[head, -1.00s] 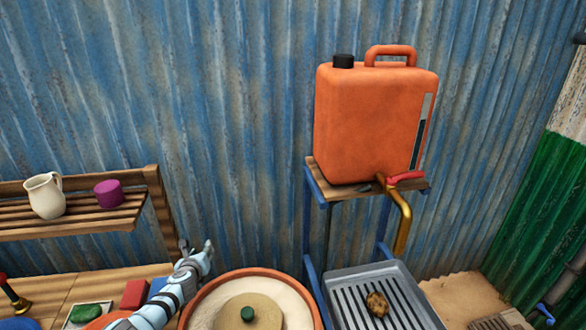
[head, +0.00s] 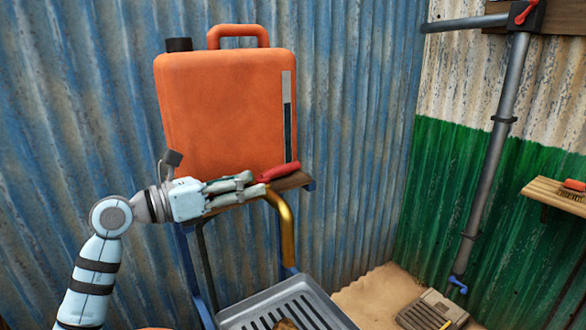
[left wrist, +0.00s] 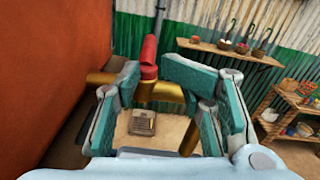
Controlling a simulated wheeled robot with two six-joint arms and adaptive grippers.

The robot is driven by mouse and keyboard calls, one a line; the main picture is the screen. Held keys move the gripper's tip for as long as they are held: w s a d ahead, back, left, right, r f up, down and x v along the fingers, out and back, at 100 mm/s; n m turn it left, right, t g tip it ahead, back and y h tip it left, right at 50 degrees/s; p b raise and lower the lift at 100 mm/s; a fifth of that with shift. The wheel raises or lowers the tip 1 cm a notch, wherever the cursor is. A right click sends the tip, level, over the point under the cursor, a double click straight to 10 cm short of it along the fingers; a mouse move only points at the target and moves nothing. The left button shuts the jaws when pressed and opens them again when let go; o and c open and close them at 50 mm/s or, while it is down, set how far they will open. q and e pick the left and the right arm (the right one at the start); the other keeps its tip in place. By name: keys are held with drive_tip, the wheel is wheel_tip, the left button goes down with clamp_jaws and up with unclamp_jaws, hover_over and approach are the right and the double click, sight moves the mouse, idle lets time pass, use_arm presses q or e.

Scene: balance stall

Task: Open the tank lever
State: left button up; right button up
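The orange tank (head: 220,105) stands on a wooden stand against the blue wall. Its red lever (head: 279,171) sits over the brass spout (head: 287,228) at the tank's lower right. My left gripper (head: 250,186) is in front of the tank, pointing right, with its fingertips close to the lever's left end. In the left wrist view, the open teal-padded fingers (left wrist: 150,80) have a gap between them, and the red lever (left wrist: 149,53) shows beyond that gap, above the brass tap (left wrist: 155,91). I cannot tell whether the fingers touch the lever. My right gripper is out of view.
A grey pipe (head: 492,150) with a blue tap runs down the right wall. A wooden shelf (head: 548,195) is at far right.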

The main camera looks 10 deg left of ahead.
sight(272, 172)
use_arm(q)
drive_tip(key=w, duration=0.2)
drive_tip(key=w+d+p, duration=0.1)
drive_tip(key=w, duration=0.1)
drive_tip(key=shift+w, duration=0.2)
drive_tip(key=shift+x, duration=0.9)
drive_tip(key=d, duration=0.1)
drive_tip(key=w+d, duration=0.1)
drive_tip(key=d, duration=0.1)
drive_tip(key=w+d, duration=0.1)
drive_tip(key=shift+d, duration=0.2)
drive_tip(key=shift+w+f, duration=0.1)
drive_tip(key=shift+w, duration=0.05)
drive_tip(key=shift+a, duration=0.9)
drive_tip(key=c, duration=0.3)
drive_tip(key=shift+s+d, duration=0.25)
clamp_jaws()
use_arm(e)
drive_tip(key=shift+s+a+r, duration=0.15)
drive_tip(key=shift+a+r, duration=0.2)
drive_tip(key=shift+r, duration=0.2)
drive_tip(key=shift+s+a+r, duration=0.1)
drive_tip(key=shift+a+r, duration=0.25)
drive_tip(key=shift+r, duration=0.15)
